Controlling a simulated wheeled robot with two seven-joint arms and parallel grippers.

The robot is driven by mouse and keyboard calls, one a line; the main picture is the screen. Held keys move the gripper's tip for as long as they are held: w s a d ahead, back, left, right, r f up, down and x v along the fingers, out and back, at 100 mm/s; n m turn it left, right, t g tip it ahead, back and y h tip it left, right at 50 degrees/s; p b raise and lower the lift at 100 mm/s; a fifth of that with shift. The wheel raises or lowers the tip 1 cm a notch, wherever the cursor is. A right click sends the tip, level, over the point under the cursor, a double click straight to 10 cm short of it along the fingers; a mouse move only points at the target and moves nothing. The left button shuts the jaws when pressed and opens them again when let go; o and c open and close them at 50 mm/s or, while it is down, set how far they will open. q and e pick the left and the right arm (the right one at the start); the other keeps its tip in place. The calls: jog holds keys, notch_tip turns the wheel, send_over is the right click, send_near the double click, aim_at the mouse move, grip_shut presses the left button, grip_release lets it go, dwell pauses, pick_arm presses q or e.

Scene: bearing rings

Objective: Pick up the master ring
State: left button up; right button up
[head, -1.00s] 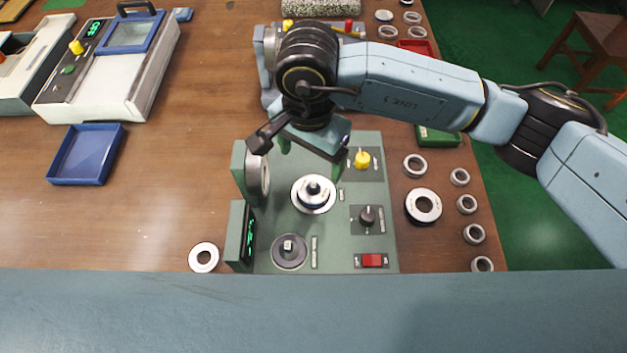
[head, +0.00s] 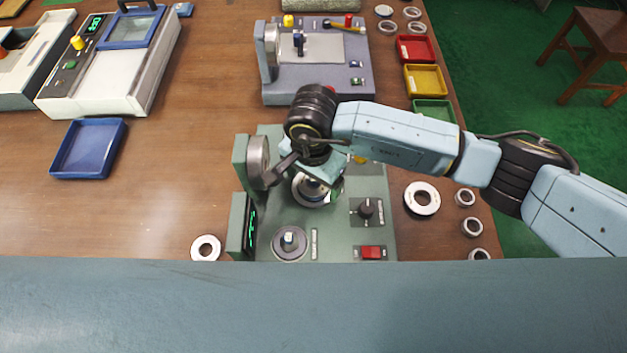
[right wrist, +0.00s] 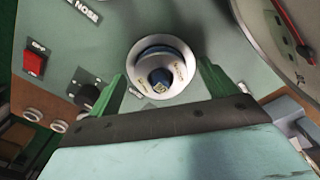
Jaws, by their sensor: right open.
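A pale metal ring (head: 311,190) with small lettering sits around a dark post on the green gauge machine (head: 330,230). It also shows in the right wrist view (right wrist: 178,51), around the blue-tipped post (right wrist: 160,78); its lettering is too small to read surely. My right gripper (right wrist: 165,88) is open, with its green fingers on either side of the ring and post and gaps between. In the head view my right gripper (head: 317,178) is above the ring and partly covers it. My left gripper is not in view.
A large pale ring (head: 422,198) and several small rings (head: 471,227) lie right of the machine. Another flat ring (head: 205,247) lies left of it. The dial (head: 258,162) stands close beside my gripper. Coloured trays (head: 425,80) are at the back right.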

jog(key=c, duration=1.3)
jog(key=shift+c, duration=0.3)
jog(key=shift+r, duration=0.1)
